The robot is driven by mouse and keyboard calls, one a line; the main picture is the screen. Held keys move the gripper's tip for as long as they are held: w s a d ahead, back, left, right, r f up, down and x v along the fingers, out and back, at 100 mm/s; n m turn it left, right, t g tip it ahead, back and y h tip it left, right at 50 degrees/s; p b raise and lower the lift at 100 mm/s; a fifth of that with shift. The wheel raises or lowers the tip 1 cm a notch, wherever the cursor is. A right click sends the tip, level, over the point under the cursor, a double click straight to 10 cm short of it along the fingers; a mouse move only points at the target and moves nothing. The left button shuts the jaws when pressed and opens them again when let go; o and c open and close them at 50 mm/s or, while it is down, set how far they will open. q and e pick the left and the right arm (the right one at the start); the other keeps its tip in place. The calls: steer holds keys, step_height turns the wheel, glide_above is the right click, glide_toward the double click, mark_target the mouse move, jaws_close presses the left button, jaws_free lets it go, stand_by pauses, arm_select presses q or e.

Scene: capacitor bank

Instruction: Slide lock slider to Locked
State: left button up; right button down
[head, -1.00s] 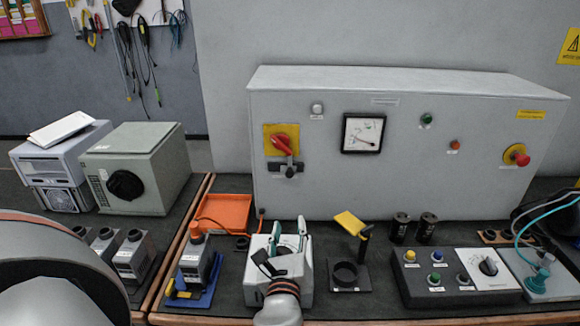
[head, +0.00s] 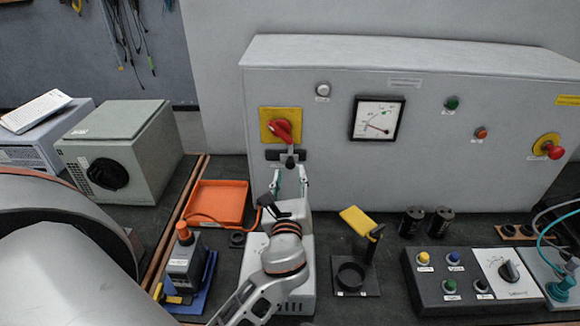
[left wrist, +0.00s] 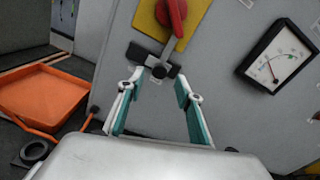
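The lock slider is a dark horizontal bar (head: 273,155) with a small round knob, on the grey cabinet front just below a red rotary handle (head: 281,130) on a yellow plate. In the left wrist view the bar (left wrist: 140,54) lies tilted and its knob (left wrist: 158,72) shows between my fingertips. The red handle's grey tip reaches down over the bar. My left gripper (head: 289,178) is open, with its teal-padded fingers pointing at the cabinet just below the slider. In the left wrist view the gripper (left wrist: 160,85) looks empty; contact with the knob cannot be told. My right gripper is not in view.
An orange tray (head: 218,203) lies left of my arm. A yellow-topped stand (head: 356,221) and two black cylinders (head: 426,222) are to the right. A gauge (head: 378,118) and a red emergency button (head: 554,151) are on the cabinet. A button box (head: 470,277) stands at front right.

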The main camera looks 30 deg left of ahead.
mark_target(286, 165)
arm_select(q)
steer(key=shift+x, duration=1.9)
steer(key=shift+a, duration=0.1)
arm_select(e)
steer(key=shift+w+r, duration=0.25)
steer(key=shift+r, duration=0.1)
arm_select(q)
jaws_close()
steer(key=shift+s+a+r+p, duration=0.1)
steer(key=shift+s+a+p, duration=0.2)
steer(key=shift+a+p, duration=0.25)
steer(key=shift+s+a+p, duration=0.5)
steer(key=shift+a+p, duration=0.1)
steer(key=shift+a, duration=0.1)
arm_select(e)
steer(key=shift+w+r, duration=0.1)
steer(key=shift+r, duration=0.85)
